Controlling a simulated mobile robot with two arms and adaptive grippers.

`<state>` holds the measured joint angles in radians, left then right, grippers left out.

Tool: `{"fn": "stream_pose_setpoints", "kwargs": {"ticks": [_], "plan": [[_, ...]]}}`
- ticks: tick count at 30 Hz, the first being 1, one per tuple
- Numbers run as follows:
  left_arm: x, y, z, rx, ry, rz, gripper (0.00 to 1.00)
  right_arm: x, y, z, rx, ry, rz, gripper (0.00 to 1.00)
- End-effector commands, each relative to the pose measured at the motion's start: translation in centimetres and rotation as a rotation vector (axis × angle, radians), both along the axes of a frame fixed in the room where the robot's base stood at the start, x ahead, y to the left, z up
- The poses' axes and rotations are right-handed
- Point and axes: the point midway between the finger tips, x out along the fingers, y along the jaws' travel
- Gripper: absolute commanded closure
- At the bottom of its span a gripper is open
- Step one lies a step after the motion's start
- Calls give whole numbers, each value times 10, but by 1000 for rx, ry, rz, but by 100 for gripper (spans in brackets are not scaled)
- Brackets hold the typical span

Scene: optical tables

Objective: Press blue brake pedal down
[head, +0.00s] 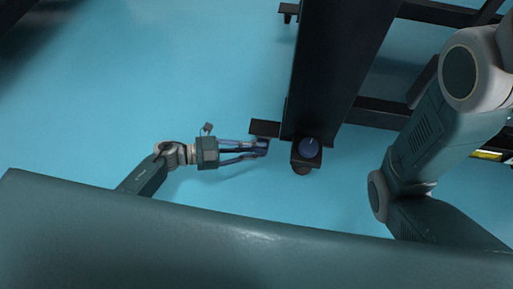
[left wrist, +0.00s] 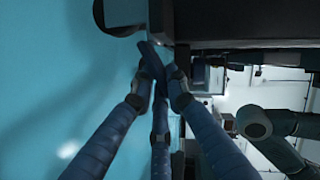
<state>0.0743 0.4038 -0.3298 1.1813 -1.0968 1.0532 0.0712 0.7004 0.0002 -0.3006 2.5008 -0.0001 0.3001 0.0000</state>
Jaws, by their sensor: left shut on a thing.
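A blue round part (head: 309,147), which looks like the blue brake pedal, sits on a small black block at the near end of the dark table. My left gripper (head: 265,147) points right at floor level, with its tip to the left of this part and a gap between them. In the left wrist view its long blue fingers (left wrist: 155,60) come together at their tips, next to a black edge. What lies between the tips is hidden. I cannot make out the pedal in the left wrist view. My right gripper is not in view.
The dark table (head: 335,60) runs away from me, with a black foot (head: 265,128) jutting left just beyond my left gripper. Black crossbars lie to the right of the table. The blue floor (head: 140,80) on the left is clear.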

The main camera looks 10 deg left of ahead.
Motion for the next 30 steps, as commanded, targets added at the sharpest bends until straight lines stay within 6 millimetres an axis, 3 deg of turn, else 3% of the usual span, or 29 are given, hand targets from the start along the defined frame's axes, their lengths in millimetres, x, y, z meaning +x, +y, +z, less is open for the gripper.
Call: {"fn": "stream_pose_setpoints", "kwargs": {"ticks": [12,18,28,29,30], "plan": [[-4,2,-30,1,-367,2,100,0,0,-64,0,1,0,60],[-4,2,-30,3,-479,3,100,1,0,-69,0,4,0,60],[-3,2,-29,4,-491,5,100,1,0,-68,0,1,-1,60],[-3,2,-29,4,-491,5,81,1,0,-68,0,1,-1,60],[-3,2,-29,4,-491,4,73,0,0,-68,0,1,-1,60]]}}
